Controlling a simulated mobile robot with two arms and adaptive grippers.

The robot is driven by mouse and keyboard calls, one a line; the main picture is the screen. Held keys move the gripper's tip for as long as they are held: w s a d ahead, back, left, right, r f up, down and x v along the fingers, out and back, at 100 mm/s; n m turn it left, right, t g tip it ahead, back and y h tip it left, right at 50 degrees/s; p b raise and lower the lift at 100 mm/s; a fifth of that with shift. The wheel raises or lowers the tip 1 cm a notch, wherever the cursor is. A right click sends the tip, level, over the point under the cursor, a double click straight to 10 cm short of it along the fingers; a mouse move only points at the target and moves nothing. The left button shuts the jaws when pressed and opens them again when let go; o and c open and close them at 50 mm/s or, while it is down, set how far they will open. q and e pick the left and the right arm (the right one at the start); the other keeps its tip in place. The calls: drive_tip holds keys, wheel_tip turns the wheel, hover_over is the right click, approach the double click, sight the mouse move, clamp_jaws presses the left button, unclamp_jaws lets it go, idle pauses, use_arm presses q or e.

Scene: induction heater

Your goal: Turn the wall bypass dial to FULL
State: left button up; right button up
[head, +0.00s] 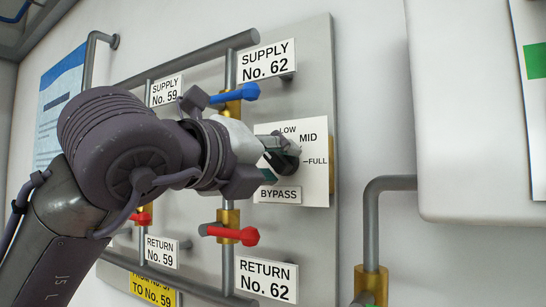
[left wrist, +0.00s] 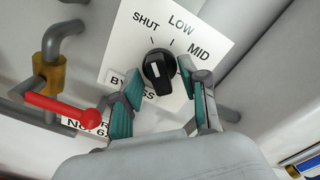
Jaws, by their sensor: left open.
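The black bypass dial (head: 287,162) sits on a white plate (head: 317,187) marked LOW, MID and FULL, with a BYPASS label below. It is largely hidden behind my left gripper (head: 274,160) in the head view. In the left wrist view the dial (left wrist: 158,68) shows with a short white mark on its knob; which label it points to I cannot tell. SHUT, LOW and MID are readable there; FULL is not. My left gripper (left wrist: 161,80) is open, its teal fingers on either side of the dial, with visible gaps. The right gripper is not in view.
A blue lever valve (head: 236,93) is above and left of the dial, and a red lever valve (head: 232,235) below and left. Pipes run around the grey panel (head: 318,60). A white box (head: 465,110) juts out at the right.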

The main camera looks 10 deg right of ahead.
use_arm(q)
drive_tip(key=shift+c, duration=0.4)
clamp_jaws()
